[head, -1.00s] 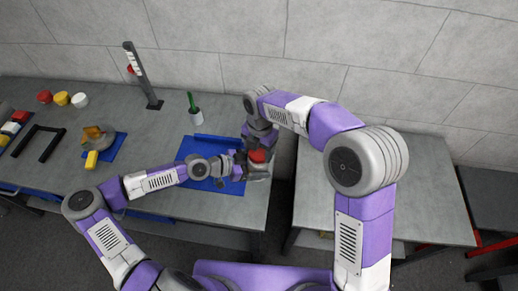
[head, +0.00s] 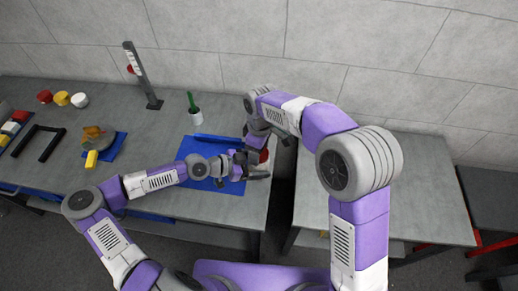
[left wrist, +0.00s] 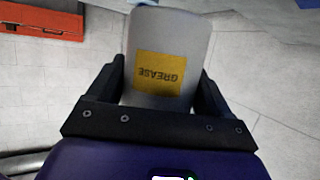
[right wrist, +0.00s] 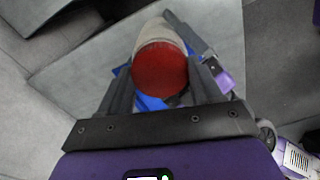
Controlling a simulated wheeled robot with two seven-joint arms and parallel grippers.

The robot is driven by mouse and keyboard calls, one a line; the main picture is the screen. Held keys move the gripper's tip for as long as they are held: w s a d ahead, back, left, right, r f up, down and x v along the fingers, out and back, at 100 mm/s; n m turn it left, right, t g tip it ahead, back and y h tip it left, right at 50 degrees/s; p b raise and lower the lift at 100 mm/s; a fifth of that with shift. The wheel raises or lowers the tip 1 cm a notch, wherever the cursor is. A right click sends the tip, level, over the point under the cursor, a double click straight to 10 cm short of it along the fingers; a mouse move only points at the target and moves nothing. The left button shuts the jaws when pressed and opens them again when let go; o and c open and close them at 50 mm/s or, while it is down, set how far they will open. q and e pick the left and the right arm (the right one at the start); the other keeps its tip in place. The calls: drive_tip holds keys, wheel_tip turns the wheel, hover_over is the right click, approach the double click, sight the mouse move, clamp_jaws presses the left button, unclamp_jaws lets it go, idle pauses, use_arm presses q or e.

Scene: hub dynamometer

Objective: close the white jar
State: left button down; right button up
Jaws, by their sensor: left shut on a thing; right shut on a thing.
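The white jar (left wrist: 165,45), with a yellow GREASE label that appears upside down, is between the fingers of my left gripper (left wrist: 160,95), which is shut on its body. In the head view my left gripper (head: 248,168) is near the right edge of the near table. A round red lid (right wrist: 160,70) is between the fingers of my right gripper (right wrist: 160,90), shut on it, with the pale jar body behind it. The lid also shows in the head view (head: 264,156). I cannot tell whether the lid is fully seated; the arms partly hide the jar.
A blue mat (head: 212,184) lies under my left gripper. A white cup (head: 196,115) with a green handle and a dark upright stand (head: 143,78) are behind it. Red, yellow and white round pieces (head: 62,98) are far left. A gap separates the bare right table (head: 415,185).

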drive_tip(key=o, duration=1.2)
drive_tip(key=shift+r, duration=2.25)
drive_tip(key=shift+c, duration=0.5)
